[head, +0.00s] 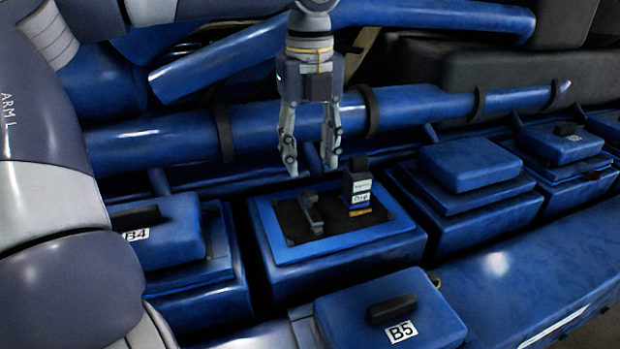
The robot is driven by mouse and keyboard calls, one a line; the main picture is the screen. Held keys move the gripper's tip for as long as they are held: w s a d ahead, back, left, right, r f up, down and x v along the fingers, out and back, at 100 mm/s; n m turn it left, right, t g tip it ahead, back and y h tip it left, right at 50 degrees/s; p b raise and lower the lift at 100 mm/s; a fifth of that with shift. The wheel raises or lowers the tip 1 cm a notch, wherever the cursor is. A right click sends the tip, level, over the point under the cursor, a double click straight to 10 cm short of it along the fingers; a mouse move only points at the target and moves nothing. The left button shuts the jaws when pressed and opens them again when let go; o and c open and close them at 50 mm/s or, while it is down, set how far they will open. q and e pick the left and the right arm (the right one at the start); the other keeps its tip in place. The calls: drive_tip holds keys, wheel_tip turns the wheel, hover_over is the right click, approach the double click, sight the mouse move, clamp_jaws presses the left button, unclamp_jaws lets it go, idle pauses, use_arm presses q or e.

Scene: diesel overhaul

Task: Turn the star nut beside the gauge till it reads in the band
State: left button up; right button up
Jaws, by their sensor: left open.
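My left gripper (312,168) points down with its two fingers apart and nothing between them. It hangs over the back edge of an open blue engine box (275,238) with a dark inside. In the box stand a grey upright part (311,214) at the left and a dark block with white labels (357,188) at the right. The fingers appear above and behind these parts, apart from them. I cannot make out a star nut, a gauge face or any reading at this size. My right gripper is not in view.
A lid marked B4 (165,232) sits to the left, a lid marked B5 (390,312) in front. Another blue cover (469,165) is to the right. A long blue pipe (420,105) with black clamps runs behind the gripper. Free room is narrow between the boxes.

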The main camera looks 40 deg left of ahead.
sight(310, 194)
use_arm(q)
drive_tip(key=f, duration=0.2)
drive_tip(key=f+p, duration=0.1)
drive_tip(key=f, duration=0.3)
drive_tip(key=shift+w+a+p, duration=0.25)
drive_tip(key=shift+a+p, duration=0.05)
drive_tip(key=shift+p, duration=0.05)
drive_tip(key=shift+f, duration=0.6)
drive_tip(key=shift+s+d, duration=0.15)
drive_tip(key=shift+f, duration=0.1)
clamp_jaws()
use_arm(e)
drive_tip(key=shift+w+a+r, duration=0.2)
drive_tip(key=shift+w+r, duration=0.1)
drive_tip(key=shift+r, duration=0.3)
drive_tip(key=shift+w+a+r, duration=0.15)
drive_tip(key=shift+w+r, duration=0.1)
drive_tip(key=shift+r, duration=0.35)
